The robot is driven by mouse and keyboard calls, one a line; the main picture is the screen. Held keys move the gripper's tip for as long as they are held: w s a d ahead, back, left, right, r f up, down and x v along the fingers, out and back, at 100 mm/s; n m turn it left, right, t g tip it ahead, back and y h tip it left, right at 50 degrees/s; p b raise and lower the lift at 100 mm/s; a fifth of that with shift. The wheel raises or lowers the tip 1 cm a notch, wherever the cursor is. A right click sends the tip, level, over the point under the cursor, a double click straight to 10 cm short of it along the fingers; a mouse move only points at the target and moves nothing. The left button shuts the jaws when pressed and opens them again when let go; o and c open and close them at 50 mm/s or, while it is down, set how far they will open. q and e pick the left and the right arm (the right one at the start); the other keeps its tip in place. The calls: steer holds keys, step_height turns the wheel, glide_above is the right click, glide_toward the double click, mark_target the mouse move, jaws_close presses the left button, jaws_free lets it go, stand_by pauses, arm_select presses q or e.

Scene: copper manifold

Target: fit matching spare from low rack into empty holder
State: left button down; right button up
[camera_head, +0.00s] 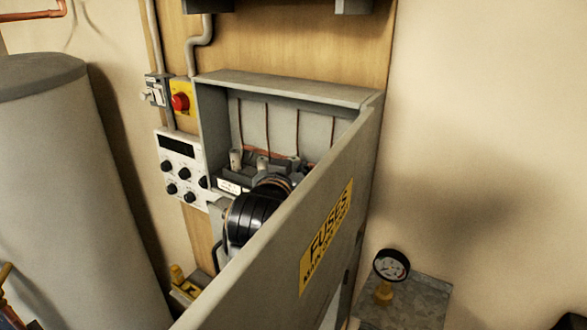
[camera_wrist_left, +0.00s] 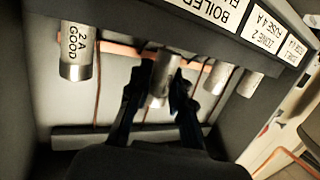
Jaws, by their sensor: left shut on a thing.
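The open grey fuse box (camera_head: 222,140) is on the wooden board in the head view. My left gripper (camera_wrist_left: 163,84) reaches into it, its black wrist (camera_head: 255,212) partly hidden by the door. In the left wrist view, its two dark fingers are shut on a silver cylindrical fuse (camera_wrist_left: 160,72) in a row under a labelled strip. Any print on this fuse is hidden. A fuse marked "2A GOOD" (camera_wrist_left: 79,52) is to its left, and two more fuses (camera_wrist_left: 217,75) (camera_wrist_left: 250,82) are to its right. Which holder is empty cannot be told. My right gripper is out of view.
The box door (camera_head: 290,225), marked "FUSES", stands open close to my arm. A control panel (camera_head: 181,168) and red button (camera_head: 180,102) are left of the box. A gauge (camera_head: 391,266) stands at lower right, and a grey tank (camera_head: 70,190) at left.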

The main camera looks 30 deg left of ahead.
arm_select(q)
steer(key=shift+f+b, duration=0.65)
steer(key=shift+f, duration=0.4)
steer(key=c, duration=1.1)
jaws_free()
steer(key=shift+r, duration=0.15)
step_height(320, 180, up, 10)
steer(key=shift+f, duration=0.1)
